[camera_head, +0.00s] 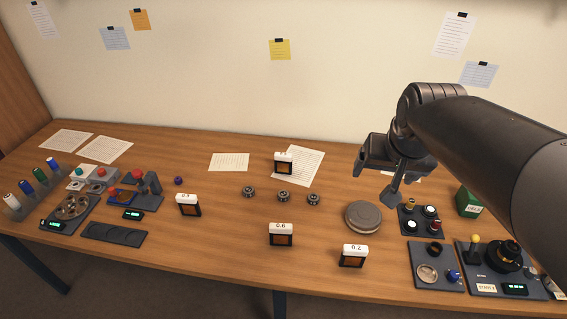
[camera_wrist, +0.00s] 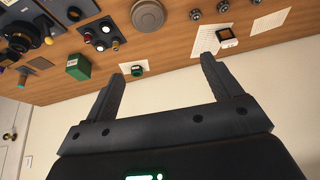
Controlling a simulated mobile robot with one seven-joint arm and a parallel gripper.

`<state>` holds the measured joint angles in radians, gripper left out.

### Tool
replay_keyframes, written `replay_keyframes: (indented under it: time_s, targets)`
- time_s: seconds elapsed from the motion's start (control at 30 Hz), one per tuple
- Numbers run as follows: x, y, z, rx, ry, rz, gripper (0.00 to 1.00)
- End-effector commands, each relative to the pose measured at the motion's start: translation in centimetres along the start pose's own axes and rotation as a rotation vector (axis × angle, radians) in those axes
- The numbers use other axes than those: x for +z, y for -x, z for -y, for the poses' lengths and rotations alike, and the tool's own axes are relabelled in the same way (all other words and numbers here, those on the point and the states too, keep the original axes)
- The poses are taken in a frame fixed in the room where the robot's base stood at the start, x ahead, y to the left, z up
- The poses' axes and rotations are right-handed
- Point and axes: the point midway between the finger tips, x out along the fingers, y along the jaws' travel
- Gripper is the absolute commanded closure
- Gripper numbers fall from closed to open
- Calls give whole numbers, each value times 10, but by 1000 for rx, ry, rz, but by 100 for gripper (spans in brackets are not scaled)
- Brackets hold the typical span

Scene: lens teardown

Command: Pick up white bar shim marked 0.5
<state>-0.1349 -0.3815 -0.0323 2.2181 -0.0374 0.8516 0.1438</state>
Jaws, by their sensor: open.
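Several white bar shims sit upright in black holders with orange-brown fronts. The front middle one (camera_head: 281,227) reads 0.6, and the front right one (camera_head: 355,248) reads 0.2. The marks on the left one (camera_head: 187,197) and the back one (camera_head: 284,157) are too small to read surely, so I cannot tell which is 0.5. My gripper (camera_head: 392,196) is open and empty above the back right of the table. In the wrist view its two fingers (camera_wrist: 163,65) are wide apart, with a holder (camera_wrist: 226,36) beyond the right fingertip.
A round grey disc (camera_head: 363,217) lies below and left of my gripper. Three small dark knobs (camera_head: 283,196) stand mid-table. A green box (camera_head: 469,202) and control panels (camera_head: 436,267) fill the right; a tray (camera_head: 114,234) and other panels stand left. The wall is behind.

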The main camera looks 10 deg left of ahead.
Motion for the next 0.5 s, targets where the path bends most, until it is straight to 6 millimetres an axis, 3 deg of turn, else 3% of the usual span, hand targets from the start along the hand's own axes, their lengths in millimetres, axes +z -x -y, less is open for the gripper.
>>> replay_keyframes:
  time_s: [0.2, 0.5]
  targets:
    - [-64, -40, 32, -4, -8, 25, 16]
    - [-133, -114, 89, 4, -18, 47, 16]
